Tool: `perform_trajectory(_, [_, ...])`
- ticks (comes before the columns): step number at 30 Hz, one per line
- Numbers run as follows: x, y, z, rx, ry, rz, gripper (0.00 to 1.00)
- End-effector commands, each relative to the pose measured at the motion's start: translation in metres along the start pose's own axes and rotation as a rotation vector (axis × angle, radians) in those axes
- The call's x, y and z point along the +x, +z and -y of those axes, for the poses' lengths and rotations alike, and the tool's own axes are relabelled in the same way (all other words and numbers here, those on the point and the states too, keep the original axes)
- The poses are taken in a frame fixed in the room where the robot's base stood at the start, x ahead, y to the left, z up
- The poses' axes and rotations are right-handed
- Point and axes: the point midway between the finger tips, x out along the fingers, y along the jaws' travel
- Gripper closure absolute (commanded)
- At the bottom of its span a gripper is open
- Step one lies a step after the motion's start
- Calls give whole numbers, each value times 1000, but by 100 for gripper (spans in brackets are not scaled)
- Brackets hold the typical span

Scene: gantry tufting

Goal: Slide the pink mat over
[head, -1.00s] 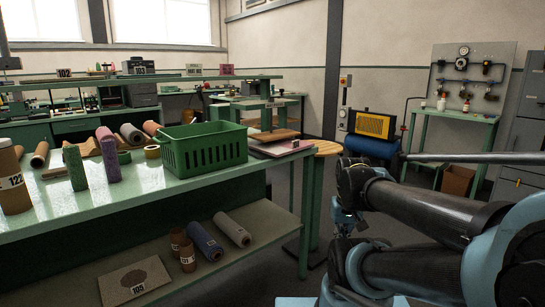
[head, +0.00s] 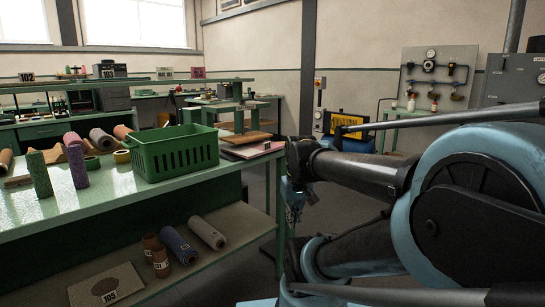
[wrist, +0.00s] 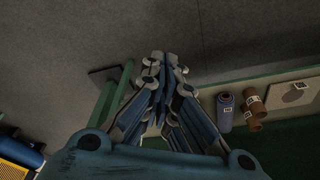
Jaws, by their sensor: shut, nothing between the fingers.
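The pink mat (head: 262,151) lies flat at the right end of the green table (head: 115,203), just right of the green crate (head: 173,153). A brown board (head: 246,138) shows at its back edge; I cannot tell whether it rests on the mat. My gripper (head: 292,213) hangs right of the table's end, lower than the tabletop and apart from the mat. In the wrist view my gripper (wrist: 161,62) is shut and empty above the grey floor. The mat is not seen in the wrist view.
Yarn cones and rolls (head: 77,160) stand left of the crate. The lower shelf (head: 238,222) holds a blue roll (head: 179,245), a grey roll (head: 207,232), brown cones (head: 158,256) and a sample board (head: 108,290). Floor right of the table is open.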

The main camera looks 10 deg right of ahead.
Motion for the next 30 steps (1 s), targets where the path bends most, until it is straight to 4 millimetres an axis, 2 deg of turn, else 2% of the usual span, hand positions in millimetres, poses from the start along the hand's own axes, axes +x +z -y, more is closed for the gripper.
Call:
perform_trajectory(1, [-12, -17, -2, -18, -5, -2, 100])
perform_trajectory(6, [-45, -73, -7, -98, -28, -10, 100])
perform_trajectory(15, [-88, -176, -22, -240, -66, -31, 100])
perform_trajectory(24, [-113, -281, -44, -381, -99, -59, 100])
perform_trajectory(30, [-117, -336, -59, -457, -115, -78, 100])
